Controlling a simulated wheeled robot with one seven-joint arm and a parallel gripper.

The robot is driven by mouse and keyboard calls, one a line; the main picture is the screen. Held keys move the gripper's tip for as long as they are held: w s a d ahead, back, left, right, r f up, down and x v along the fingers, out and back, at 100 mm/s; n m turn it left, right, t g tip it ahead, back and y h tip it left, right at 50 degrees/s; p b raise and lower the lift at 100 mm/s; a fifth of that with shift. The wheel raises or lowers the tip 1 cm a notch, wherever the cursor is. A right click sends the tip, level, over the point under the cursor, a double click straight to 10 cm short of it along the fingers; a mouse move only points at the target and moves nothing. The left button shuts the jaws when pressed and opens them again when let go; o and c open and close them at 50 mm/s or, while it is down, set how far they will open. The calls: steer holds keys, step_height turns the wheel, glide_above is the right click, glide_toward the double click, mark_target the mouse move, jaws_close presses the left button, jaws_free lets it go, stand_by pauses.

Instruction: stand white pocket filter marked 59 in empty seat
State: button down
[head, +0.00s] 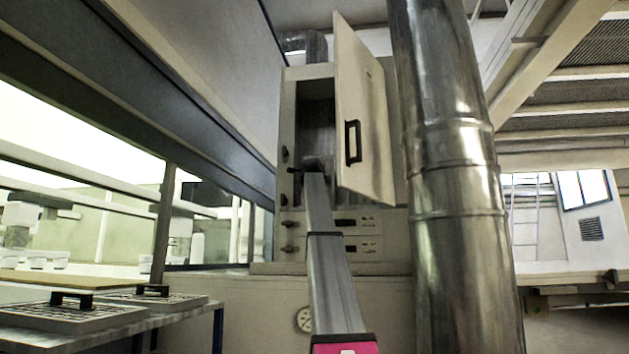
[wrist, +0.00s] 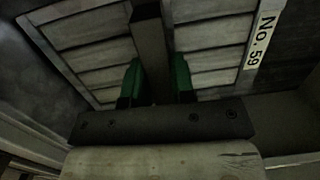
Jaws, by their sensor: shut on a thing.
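The pocket filter (wrist: 215,52) fills the upper part of the wrist view, with pale slatted pockets in a dim frame. Its label (wrist: 262,40) reads "No. 59". My gripper (wrist: 157,86) has green-padded fingers shut on the dark bar (wrist: 149,45) at the filter's middle. In the head view my gripper (head: 311,164) is at the open mouth of a tall pale cabinet (head: 288,115). The filter is not clear in the head view, and the seat inside is too dark to make out. I cannot tell whether the filter touches the seat.
The cabinet door (head: 365,120) stands open to the right of my arm, close beside it. A large metal duct (head: 455,180) rises further right. Flat grid panels with black handles (head: 75,315) lie on a bench at left. Drawers with dark handles (head: 350,222) sit below the opening.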

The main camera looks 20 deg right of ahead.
steer(key=shift+f, duration=0.3)
steer(key=c, duration=0.9)
jaws_free()
steer(key=v, duration=1.1)
steer(key=shift+w, duration=0.1)
